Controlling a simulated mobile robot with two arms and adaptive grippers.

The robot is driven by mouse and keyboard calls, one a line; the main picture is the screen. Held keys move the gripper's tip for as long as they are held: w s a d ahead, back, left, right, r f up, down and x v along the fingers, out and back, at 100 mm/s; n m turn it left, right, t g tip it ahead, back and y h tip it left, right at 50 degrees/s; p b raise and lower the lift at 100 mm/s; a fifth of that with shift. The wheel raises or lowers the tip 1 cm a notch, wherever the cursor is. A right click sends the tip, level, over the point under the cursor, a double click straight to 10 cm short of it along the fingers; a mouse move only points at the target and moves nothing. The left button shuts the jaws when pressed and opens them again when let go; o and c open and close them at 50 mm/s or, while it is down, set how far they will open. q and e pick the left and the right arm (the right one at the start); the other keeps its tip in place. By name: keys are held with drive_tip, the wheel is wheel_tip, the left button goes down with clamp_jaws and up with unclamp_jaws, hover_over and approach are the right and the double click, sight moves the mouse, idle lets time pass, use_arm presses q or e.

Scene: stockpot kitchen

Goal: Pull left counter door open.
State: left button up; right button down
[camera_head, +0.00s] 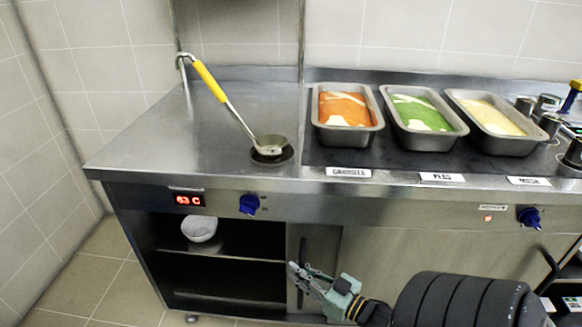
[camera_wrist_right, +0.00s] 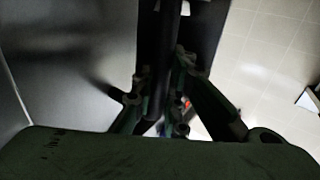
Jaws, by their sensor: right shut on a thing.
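The counter (camera_head: 220,186) has an open compartment at its lower left. A narrow steel door panel (camera_head: 322,248) shows at the right side of that compartment, with a dark vertical handle (camera_head: 303,250) on it. My right gripper (camera_head: 299,273) reaches in from the lower right and is shut on the handle's lower part. In the right wrist view, a dark bar, the handle (camera_wrist_right: 158,50), runs between the fingers of my right gripper (camera_wrist_right: 161,92). The exact finger contact is dim there. My left gripper is not in view.
A white bowl (camera_head: 199,228) sits inside the compartment. A yellow-handled ladle (camera_head: 211,82) rests in a round well on the counter top. Trays of orange, green (camera_head: 421,113) and yellow food stand at right. Tiled floor (camera_head: 75,275) is free at left.

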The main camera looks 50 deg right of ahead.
drive_tip(key=shift+s, duration=0.1)
drive_tip(key=c, duration=1.7)
unclamp_jaws()
drive_tip(key=shift+c, duration=0.2)
drive_tip(key=shift+s, duration=0.1)
drive_tip(key=s, duration=1.1)
drive_tip(key=shift+s+d, duration=0.4)
drive_tip(key=shift+d, duration=0.05)
